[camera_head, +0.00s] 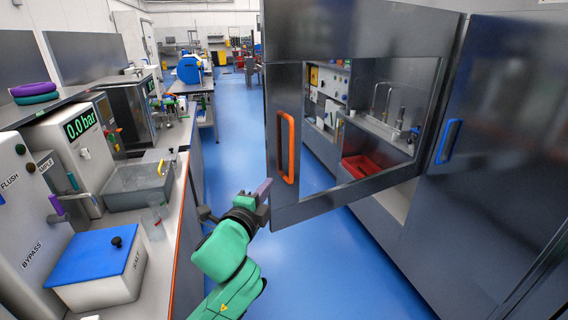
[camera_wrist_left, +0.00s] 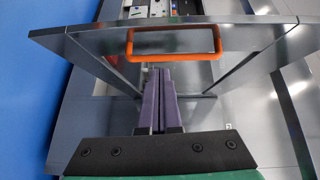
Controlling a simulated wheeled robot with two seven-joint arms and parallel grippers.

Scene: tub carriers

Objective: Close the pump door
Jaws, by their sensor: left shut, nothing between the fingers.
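The pump door (camera_head: 345,191) is a dark grey framed door with a large window. It stands open, swung out from the cabinets on the right into the aisle. Its orange handle (camera_head: 287,147) is on the left part of the door and also shows in the left wrist view (camera_wrist_left: 174,56). My left gripper (camera_head: 264,187) is shut and empty beside the door's lower left edge, below the handle. In the left wrist view its purple fingers (camera_wrist_left: 159,95) lie together and point towards the door (camera_wrist_left: 255,35). I cannot tell whether they touch it. My right gripper is out of view.
A cabinet door with a blue handle (camera_head: 448,141) is on the right. A red tray (camera_head: 362,166) shows through the window. A bench with a blue-lidded box (camera_head: 93,257) and a 0.0 bar display (camera_head: 81,124) runs along the left. The blue aisle floor (camera_head: 232,135) is clear.

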